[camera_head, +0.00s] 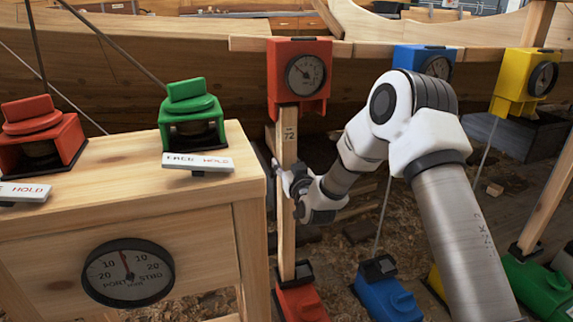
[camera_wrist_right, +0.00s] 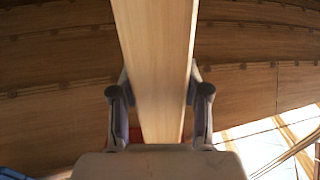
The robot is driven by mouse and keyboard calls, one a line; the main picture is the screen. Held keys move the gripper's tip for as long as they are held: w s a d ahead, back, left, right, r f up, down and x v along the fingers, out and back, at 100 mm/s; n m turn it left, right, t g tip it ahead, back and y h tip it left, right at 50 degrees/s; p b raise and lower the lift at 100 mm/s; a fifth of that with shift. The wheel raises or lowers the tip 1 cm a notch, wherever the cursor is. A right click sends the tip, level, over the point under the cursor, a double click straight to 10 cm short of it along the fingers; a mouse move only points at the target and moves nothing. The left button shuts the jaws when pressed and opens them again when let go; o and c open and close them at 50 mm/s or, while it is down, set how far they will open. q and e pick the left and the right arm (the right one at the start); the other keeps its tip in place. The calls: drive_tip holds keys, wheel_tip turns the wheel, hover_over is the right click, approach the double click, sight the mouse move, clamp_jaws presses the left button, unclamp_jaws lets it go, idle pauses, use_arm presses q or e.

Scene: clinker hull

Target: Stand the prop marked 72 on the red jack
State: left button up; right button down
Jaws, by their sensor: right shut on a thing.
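The prop marked 72 (camera_head: 287,220) is a long pale timber, close to upright, with its number near the top. Its lower end is at the black cup on the red jack (camera_head: 302,302); I cannot tell whether it rests in the cup. Its upper end is just under the red gauge block (camera_head: 299,48). My right gripper (camera_head: 290,184) is shut on the prop around its middle. In the right wrist view the prop (camera_wrist_right: 155,50) runs between the two fingers of the gripper (camera_wrist_right: 160,105). My left gripper is not in view.
A wooden bench (camera_head: 150,222) with a dial, a red device (camera_head: 40,140) and a green device (camera_head: 195,115) stands close at left. A blue jack (camera_head: 388,297) and a green jack (camera_head: 538,290) stand to the right. Blue (camera_head: 415,57) and yellow (camera_head: 515,90) gauge blocks hang along the hull.

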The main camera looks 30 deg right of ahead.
drive_tip(key=shift+w, duration=0.2)
idle(0.6)
drive_tip(key=shift+c, duration=2.3)
unclamp_jaws()
drive_tip(key=shift+f, duration=0.1)
drive_tip(key=shift+s, duration=0.2)
drive_tip(key=v, duration=1.1)
drive_tip(key=shift+s+a, duration=0.2)
drive_tip(key=shift+s, duration=0.15)
drive_tip(key=shift+s, duration=0.1)
